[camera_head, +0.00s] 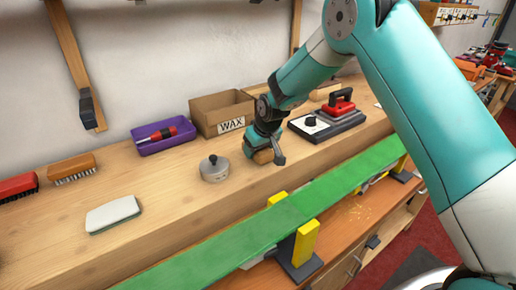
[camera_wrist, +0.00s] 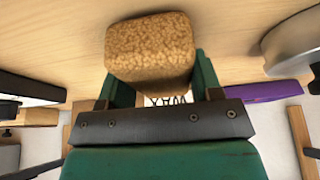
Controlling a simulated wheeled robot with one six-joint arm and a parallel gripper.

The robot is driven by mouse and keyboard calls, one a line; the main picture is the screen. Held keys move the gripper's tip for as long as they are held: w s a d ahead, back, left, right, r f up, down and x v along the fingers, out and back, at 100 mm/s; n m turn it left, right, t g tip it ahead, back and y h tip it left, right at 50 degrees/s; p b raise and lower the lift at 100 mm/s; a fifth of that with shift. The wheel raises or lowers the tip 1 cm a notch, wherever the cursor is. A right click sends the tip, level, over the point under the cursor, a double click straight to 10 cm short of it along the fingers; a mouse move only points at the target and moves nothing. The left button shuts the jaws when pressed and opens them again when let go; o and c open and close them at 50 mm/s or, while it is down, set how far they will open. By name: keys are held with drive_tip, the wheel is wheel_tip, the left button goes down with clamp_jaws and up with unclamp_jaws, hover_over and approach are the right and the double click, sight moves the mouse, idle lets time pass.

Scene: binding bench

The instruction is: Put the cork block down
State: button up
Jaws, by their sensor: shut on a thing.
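The cork block (camera_wrist: 150,48) is a speckled brown block between the two fingers of my gripper (camera_wrist: 160,85) in the wrist view. My gripper is shut on it. In the head view the block (camera_head: 264,157) shows as a small tan shape below my gripper (camera_head: 266,152), low over the wooden bench (camera_head: 170,200). I cannot tell whether the block touches the bench top.
A grey lidded pot (camera_head: 214,170) stands just left of my gripper. A cardboard WAX box (camera_head: 220,112) and a purple tray (camera_head: 163,138) are behind. A red iron (camera_head: 341,105) on a stand is to the right. A green board (camera_head: 290,212) runs along the front.

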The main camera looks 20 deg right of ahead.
drive_tip(key=shift+f, duration=0.35)
drive_tip(key=shift+f, duration=0.15)
drive_tip(key=o, duration=1)
drive_tip(key=b+v, duration=0.1)
drive_tip(key=v, duration=1.1)
drive_tip(key=shift+b, duration=0.4)
drive_tip(key=s+a+r+n+g+y, duration=0.1)
drive_tip(key=s+a+r, duration=0.1)
drive_tip(key=s, duration=0.9)
drive_tip(key=s+a+r+n+g+y, duration=0.1)
drive_tip(key=s+a+r, duration=0.1)
drive_tip(key=s, duration=1)
drive_tip(key=s+a+r+n+g, duration=0.1)
drive_tip(key=s+a+r+g, duration=0.1)
drive_tip(key=s, duration=0.9)
drive_tip(key=shift+s+r+y, duration=0.4)
drive_tip(key=shift+r, duration=0.2)
